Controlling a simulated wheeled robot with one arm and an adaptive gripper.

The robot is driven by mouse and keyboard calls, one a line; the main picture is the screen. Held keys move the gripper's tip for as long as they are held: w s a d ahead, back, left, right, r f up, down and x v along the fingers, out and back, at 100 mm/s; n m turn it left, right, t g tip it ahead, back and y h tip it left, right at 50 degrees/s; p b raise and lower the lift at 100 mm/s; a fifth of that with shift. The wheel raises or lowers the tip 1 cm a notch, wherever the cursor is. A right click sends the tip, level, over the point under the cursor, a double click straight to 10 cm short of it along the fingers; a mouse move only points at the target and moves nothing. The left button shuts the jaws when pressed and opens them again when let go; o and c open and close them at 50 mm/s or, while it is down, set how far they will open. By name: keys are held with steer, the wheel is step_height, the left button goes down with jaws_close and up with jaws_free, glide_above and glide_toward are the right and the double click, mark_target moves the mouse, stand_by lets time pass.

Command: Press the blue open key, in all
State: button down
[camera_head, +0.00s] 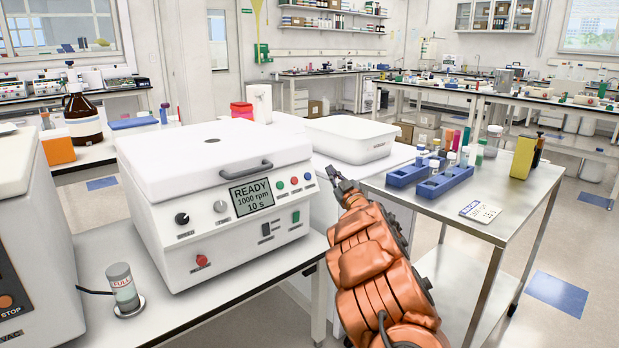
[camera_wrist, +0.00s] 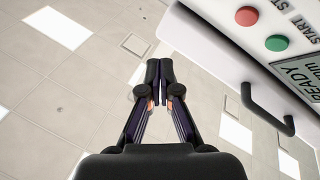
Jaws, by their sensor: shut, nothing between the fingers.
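The white centrifuge-like machine (camera_head: 215,200) stands on the left bench with its lid shut. Its display (camera_head: 251,196) reads READY, 1000 rpm, 10 s. The blue key (camera_head: 308,177) is rightmost in a row on the front panel, beside a red key (camera_head: 294,181) and a green key (camera_head: 280,186). The wrist view shows the red key (camera_wrist: 247,16) and the green key (camera_wrist: 277,43); the blue key is out of that view.
The lid handle (camera_head: 246,171) juts forward above the display. A small FULL jar (camera_head: 123,288) stands front left of the machine. A white tub (camera_head: 351,137) sits behind my gripper. A steel table (camera_head: 430,196) with blue racks (camera_head: 445,181) is to the right.

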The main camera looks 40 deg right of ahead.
mark_target(308, 176)
steer(key=shift+w, duration=0.1)
steer(key=w+f+b, duration=0.3)
steer(key=w, duration=0.4)
steer(key=shift+w+f, duration=0.35)
steer(key=shift+w, duration=0.05)
steer(key=shift+w+d+f, duration=0.1)
steer(key=shift+w, duration=0.05)
stand_by(1.3)
steer(key=shift+w+f, duration=0.15)
steer(key=shift+w, duration=0.1)
steer(key=shift+w+f, duration=0.15)
steer(key=shift+w, duration=0.2)
stand_by(0.8)
stand_by(0.4)
steer(key=shift+s+r, duration=0.35)
steer(key=shift+s, duration=0.35)
